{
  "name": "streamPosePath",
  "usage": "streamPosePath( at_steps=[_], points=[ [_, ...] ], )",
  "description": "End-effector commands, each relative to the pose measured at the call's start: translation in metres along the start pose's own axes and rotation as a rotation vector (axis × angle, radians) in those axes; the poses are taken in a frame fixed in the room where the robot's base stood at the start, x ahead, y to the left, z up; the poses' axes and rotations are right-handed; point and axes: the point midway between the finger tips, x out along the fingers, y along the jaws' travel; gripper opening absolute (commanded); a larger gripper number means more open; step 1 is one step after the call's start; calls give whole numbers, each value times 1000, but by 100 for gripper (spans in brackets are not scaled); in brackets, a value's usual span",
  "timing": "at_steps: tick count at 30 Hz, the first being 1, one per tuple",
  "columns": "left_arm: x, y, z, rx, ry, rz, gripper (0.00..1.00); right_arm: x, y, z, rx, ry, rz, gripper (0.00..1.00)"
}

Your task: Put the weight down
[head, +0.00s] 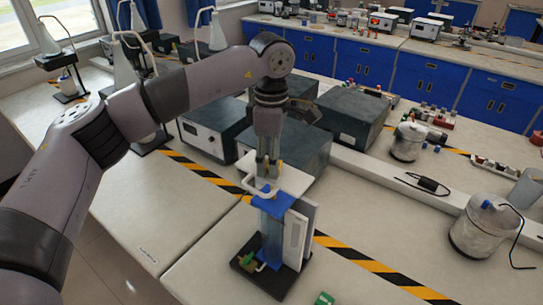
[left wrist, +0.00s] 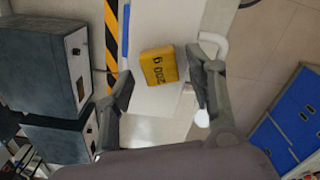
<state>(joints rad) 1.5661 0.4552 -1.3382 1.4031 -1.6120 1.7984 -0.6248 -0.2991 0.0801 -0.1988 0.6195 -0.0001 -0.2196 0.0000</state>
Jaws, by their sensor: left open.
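The weight is a yellow block (left wrist: 159,66) marked "200 g". In the left wrist view it appears to rest on a white plate (left wrist: 155,103), between my two fingers with a gap on each side. In the head view the white plate (head: 292,181) tops a stand with a blue column (head: 271,238) and dark base; only a bit of yellow (head: 280,164) shows by my fingers. My left gripper (head: 267,175) points down over the plate, open; it also shows in the left wrist view (left wrist: 160,76). My right gripper is in neither view.
Dark instrument boxes (head: 355,117) stand close behind the stand. Black and yellow tape (head: 360,262) crosses the bench beside it. The bench left of the stand is clear.

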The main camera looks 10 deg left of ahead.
Motion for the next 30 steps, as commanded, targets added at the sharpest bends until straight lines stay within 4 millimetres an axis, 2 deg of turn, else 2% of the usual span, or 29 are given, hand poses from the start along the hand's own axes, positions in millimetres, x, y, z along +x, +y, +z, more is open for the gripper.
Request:
streamPosePath(
  at_steps=[7, 8, 11, 22, 27, 30],
  points=[
    [-6, 0, 0, 0, 0, 1, 50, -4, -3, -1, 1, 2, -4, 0],
    [-7, 1, 0, 0, 0, 3, 50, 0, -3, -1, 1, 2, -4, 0],
    [-22, 1, 0, -1, -1, 6, 50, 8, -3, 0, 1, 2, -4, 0],
    [-100, 0, 0, -1, 0, 4, 50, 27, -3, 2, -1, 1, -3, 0],
    [-119, 0, 0, 0, 0, 2, 50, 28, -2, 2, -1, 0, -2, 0],
    [-123, 0, 0, 0, 0, 1, 50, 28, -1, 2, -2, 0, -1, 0]
  ],
)
